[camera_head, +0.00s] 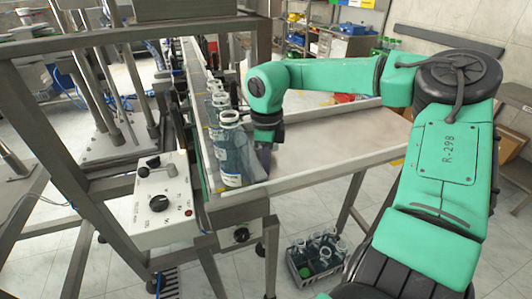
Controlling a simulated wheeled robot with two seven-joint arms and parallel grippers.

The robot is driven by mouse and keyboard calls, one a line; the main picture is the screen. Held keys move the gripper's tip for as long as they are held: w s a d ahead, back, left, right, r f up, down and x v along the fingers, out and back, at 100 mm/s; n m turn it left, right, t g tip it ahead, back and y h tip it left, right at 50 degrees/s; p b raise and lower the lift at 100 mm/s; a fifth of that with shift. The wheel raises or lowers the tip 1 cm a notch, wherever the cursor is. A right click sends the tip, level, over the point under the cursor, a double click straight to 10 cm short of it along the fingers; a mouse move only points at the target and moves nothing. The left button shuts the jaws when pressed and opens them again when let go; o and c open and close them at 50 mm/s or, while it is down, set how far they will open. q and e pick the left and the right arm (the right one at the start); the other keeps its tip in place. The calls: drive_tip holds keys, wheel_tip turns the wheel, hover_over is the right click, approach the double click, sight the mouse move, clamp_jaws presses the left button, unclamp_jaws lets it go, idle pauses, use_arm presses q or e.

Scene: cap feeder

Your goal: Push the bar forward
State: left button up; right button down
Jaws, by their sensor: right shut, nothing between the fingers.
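Several clear bottles with white necks stand in a row on the narrow conveyor, the nearest bottle (230,155) at its front end. My right arm comes in from the right over the side table, and its wrist points down just right of the bottles. My left gripper is out of view.
The side table (345,140) has a pale, mostly bare top with a raised front rim. A control box (162,205) with knobs is left of the conveyor. A crate (318,262) of bottles stands on the floor. Metal frame posts fill the left.

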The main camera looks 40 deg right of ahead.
drive_tip(key=shift+w+a+r+p, duration=0.15)
drive_tip(key=shift+w+a+r, duration=0.05)
drive_tip(key=shift+a, duration=0.2)
drive_tip(key=shift+w+a+r+p, duration=0.15)
drive_tip(key=shift+w+a, duration=0.05)
drive_tip(key=shift+a, duration=0.15)
use_arm(q)
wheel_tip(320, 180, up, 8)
drive_tip(key=p, duration=0.7)
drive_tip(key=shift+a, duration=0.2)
use_arm(e)
wheel_tip(320, 180, up, 9)
drive_tip(key=s+d, duration=0.1)
drive_tip(key=d, duration=0.1)
drive_tip(key=shift+s+d+r, duration=0.15)
drive_tip(key=shift+s+d, duration=0.05)
drive_tip(key=shift+d, duration=0.1)
